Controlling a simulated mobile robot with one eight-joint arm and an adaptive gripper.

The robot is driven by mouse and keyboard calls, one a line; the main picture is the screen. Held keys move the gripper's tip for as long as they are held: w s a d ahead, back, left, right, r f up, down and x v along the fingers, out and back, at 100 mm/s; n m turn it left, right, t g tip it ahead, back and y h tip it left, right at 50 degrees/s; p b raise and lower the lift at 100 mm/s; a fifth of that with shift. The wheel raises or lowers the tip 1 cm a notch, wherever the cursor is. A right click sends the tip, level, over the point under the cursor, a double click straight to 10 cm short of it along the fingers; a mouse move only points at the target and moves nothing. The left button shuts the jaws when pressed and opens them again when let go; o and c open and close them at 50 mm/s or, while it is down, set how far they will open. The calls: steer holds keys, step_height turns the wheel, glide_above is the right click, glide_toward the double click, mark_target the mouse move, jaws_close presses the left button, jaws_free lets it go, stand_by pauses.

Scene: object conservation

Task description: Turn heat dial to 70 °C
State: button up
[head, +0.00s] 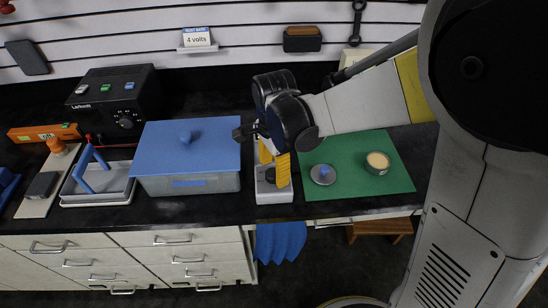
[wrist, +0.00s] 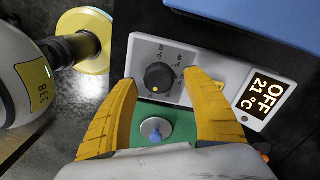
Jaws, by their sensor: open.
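The heat dial (wrist: 158,77) is a round black knob on the light grey control panel (wrist: 205,62) of a small heating unit. Its display (wrist: 263,98) reads OFF and 21 °C. In the head view the unit (head: 274,197) stands near the front of the black bench, partly hidden by my gripper (head: 273,168). In the wrist view my gripper (wrist: 160,80) has its two yellow fingers apart, with the dial between their tips in the picture. Nothing is held. I cannot tell whether a fingertip touches the panel.
A blue-lidded tub (head: 188,184) stands close to the left of the unit. To its right lies a green mat (head: 340,147) with a blue-knobbed metal disc (head: 323,174) and a small round pot (head: 377,162).

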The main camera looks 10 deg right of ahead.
mark_target(274, 173)
step_height(274, 173, up, 11)
steer(key=shift+f, duration=0.1)
stand_by(0.5)
steer(key=s+d+r+n+t, duration=0.2)
steer(key=s+d+n+t, duration=0.5)
steer(key=s+d+n, duration=0.4)
steer(key=d+n, duration=0.2)
steer(key=shift+d+n, duration=0.15)
steer(key=shift+n, duration=0.15)
